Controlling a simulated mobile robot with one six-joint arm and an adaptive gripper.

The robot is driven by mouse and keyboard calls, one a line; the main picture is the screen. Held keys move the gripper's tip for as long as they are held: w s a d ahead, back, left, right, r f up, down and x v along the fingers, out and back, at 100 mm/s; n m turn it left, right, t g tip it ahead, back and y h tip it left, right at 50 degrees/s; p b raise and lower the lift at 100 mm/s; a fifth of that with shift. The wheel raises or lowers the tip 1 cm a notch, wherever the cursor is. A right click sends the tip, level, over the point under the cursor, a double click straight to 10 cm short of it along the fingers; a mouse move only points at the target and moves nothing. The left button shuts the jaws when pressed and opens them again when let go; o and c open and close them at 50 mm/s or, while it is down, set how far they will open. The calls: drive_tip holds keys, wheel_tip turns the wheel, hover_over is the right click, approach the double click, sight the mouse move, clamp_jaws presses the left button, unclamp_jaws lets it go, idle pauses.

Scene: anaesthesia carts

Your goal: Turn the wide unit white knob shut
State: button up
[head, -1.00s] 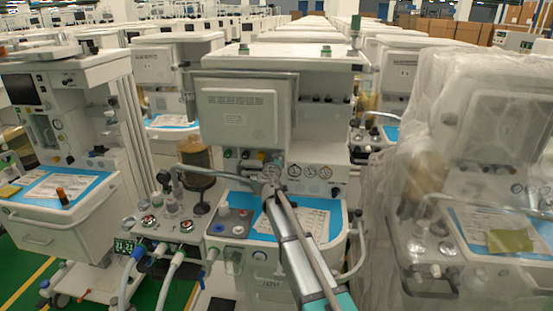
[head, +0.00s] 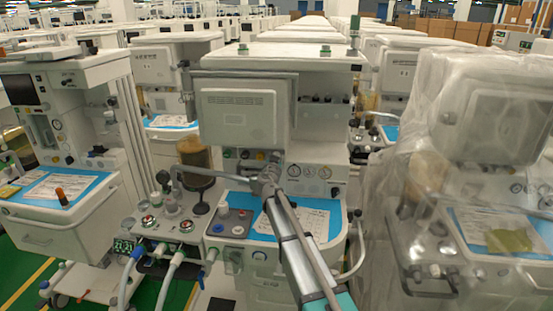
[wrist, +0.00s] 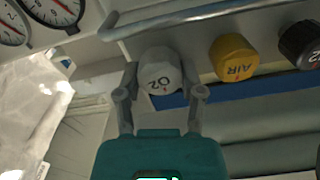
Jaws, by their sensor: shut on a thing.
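The wide unit (head: 320,66) is the broad anaesthesia cart in the middle of the head view. Its white knob, marked O2, shows in the wrist view (wrist: 160,74), with a small red mark on its face. My gripper (wrist: 162,92) has one finger on each side of the knob and is shut on it. In the head view my gripper (head: 268,176) is at the cart's front panel, beside the gauges. There my arm's end makes the knob hard to see.
A yellow AIR knob (wrist: 233,57) and a black knob (wrist: 301,43) sit beside the white one. A rail (wrist: 190,15) runs close by. Gauges (wrist: 57,10) are at upper left. Papers (head: 305,220) lie on the blue worktop. A plastic-wrapped cart (head: 490,120) stands at right.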

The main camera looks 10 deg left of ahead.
idle(0.4)
drive_tip(key=o, duration=1.2)
drive_tip(key=shift+c, duration=0.2)
drive_tip(key=shift+s, duration=0.15)
drive_tip(key=s, duration=1.1)
drive_tip(key=shift+s+a, duration=0.25)
drive_tip(key=shift+s, duration=0.1)
